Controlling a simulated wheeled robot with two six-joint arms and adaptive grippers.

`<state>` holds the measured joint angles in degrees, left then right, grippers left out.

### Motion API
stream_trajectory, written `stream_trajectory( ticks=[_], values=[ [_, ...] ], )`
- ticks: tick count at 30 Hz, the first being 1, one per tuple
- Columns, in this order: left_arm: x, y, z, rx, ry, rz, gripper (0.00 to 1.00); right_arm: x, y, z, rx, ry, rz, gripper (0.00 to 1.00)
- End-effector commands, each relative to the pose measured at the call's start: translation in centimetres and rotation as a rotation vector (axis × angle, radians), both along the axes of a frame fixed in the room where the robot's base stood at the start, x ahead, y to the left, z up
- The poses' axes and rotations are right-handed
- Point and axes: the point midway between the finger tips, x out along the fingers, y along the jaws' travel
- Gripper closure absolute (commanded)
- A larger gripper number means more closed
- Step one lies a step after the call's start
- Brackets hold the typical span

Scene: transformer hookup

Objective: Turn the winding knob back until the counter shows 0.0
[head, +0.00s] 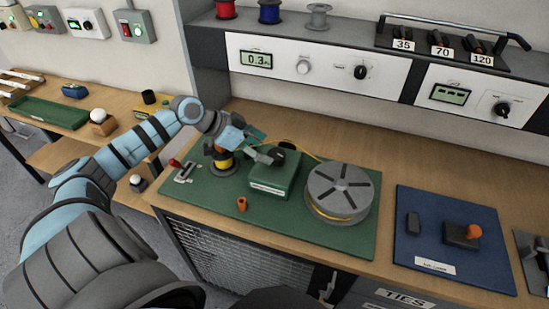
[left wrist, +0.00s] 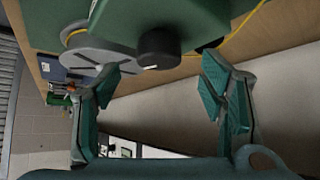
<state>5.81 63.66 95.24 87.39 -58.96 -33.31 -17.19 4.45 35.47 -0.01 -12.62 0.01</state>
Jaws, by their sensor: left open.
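A green box (head: 273,181) with a pale label stands on the green mat (head: 225,245) and carries a black knob (head: 289,150). The knob also shows in the left wrist view (left wrist: 158,47), beyond and between the spread fingers. My left gripper (head: 268,146) is open and empty beside the knob; its open fingers also show in the left wrist view (left wrist: 165,88). I cannot tell in the head view whether a finger touches the knob. A lit display (head: 256,59) on the back panel reads about 0.3. My right gripper is not in view.
A grey reel (head: 340,190) with yellow cord stands right of the box. A yellow-and-black spool (head: 222,160) and an orange piece (head: 242,204) are on the mat's left part. A blue mat (head: 415,235) with small parts lies further right. Spools stand on the shelf above.

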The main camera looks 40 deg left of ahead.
Motion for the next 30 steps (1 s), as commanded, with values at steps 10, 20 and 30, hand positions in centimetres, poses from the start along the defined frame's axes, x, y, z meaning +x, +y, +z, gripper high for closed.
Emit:
stream_trajectory(
  ticks=[10, 20, 30],
  values=[
    [3.3, -2.2, -3.4, 0.001, 0.000, -0.001, 0.36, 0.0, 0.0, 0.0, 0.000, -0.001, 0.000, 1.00],
    [3.4, -2.3, -3.6, 0.002, 0.000, -0.001, 0.47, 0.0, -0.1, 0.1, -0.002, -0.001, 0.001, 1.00],
    [3.4, -2.2, -3.5, 0.002, 0.000, -0.001, 0.84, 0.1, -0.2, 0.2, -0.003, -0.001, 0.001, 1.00]
  ],
)
